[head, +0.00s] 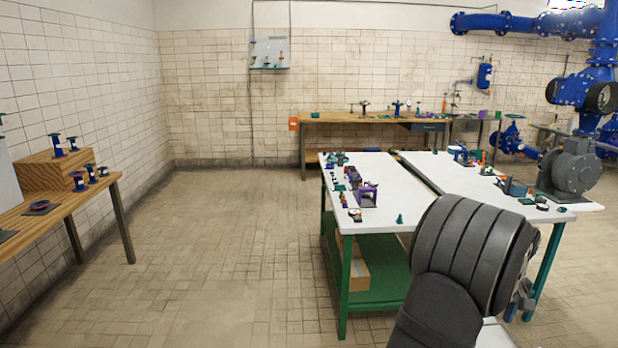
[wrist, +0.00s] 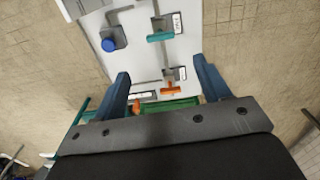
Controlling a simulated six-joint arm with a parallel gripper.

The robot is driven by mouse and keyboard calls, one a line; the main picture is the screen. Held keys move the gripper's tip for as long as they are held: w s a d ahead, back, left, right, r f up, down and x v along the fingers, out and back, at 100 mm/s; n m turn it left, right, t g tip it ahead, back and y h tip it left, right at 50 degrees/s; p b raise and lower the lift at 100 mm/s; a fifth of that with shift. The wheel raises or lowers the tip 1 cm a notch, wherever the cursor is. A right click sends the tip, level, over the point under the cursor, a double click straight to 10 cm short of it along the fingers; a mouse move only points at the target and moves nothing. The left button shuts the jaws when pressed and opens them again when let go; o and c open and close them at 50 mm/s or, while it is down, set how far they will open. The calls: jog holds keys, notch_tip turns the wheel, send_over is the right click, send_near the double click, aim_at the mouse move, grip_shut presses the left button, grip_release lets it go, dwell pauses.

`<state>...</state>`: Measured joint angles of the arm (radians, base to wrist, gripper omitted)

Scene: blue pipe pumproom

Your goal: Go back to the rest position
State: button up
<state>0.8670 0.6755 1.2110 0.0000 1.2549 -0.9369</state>
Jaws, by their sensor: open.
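My gripper (wrist: 161,66) is open in the wrist view, its two blue fingers spread apart with nothing held between them. Beyond the fingertips lies a white surface with a blue round knob (wrist: 109,45), a teal handle (wrist: 160,37) and an orange handle (wrist: 171,88). These look apart from the fingers, but the exact gap cannot be told. In the head view my dark arm fills the lower right, and only a small part of my gripper (head: 522,298) shows behind it.
White-topped tables (head: 376,229) with green legs stand at the centre right, carrying several small fittings and a grey motor (head: 570,170). A wooden bench (head: 100,190) stands left and another workbench (head: 345,118) at the back wall. The tiled floor (head: 230,240) between is clear.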

notch_tip(320, 180, up, 7)
notch_tip(320, 180, down, 10)
jog(key=shift+m, duration=0.4)
notch_tip(320, 180, up, 9)
jog(key=shift+n, duration=0.4)
notch_tip(320, 180, down, 10)
jog(key=shift+f, duration=0.1)
dwell(0.4)
